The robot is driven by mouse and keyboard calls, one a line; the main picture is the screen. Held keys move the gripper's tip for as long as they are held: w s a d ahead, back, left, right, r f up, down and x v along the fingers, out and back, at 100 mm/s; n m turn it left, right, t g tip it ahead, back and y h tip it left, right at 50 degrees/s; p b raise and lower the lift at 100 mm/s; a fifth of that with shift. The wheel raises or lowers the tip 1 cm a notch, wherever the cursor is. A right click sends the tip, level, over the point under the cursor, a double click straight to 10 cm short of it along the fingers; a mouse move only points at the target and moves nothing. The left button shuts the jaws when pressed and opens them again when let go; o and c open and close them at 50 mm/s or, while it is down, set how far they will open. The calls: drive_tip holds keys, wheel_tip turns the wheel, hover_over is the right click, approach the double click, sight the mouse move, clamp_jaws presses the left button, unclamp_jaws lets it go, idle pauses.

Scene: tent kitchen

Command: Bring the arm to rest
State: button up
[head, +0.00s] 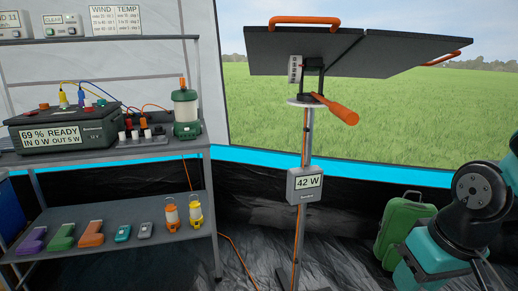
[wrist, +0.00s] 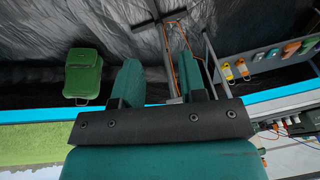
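My arm (head: 478,197) stands at the right edge of the head view, partly cut off. My gripper (wrist: 159,78) shows in the wrist view with its two green fingers apart. Nothing is between the fingers. Behind them are the black floor sheet and the foot of a stand. The wrist picture is turned over, with the floor at the top. My fingers are not clearly seen in the head view.
A panel stand (head: 303,224) with a 42 W meter (head: 305,184) stands mid-view, with tilted panels (head: 300,49) above. A green suitcase (head: 399,226) stands near my arm. A shelf rack (head: 112,220) at left holds a power station (head: 65,130), lanterns and small devices.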

drive_tip(key=s+a+r+n+g+y+p, duration=0.1)
drive_tip(key=s+a+r+n+g+y, duration=0.15)
drive_tip(key=s+a+r+n, duration=0.55)
wheel_tip(320, 180, up, 28)
drive_tip(key=a+m+p, duration=0.1)
drive_tip(key=m+p, duration=0.1)
drive_tip(key=p, duration=2.7)
drive_tip(key=shift+s+m, duration=0.4)
drive_tip(key=shift+a+f, duration=0.1)
drive_tip(key=shift+f, duration=0.05)
